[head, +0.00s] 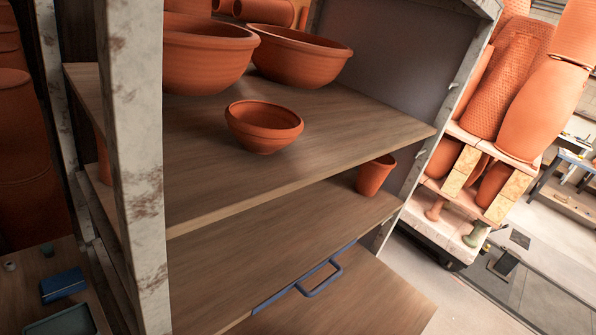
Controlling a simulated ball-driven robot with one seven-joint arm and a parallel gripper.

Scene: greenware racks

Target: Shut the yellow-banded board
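No yellow band shows in the head view. A rack with pale, stained posts (136,165) holds wooden boards at several heights. One board (235,258) carries a blue band (283,291) and a blue handle (322,284) on its front edge. Below it, a bare wooden board (375,300) reaches out past the blue-banded edge. Its near edge is cut off by the bottom of the picture, so any band on it is hidden. My gripper is not in view.
The upper board (205,190) holds a small bowl (264,125) and larger bowls (300,57). A terracotta cup (375,175) stands on the blue-banded board. A loaded kiln cart (455,225) stands at right. Floor (470,300) is clear at lower right.

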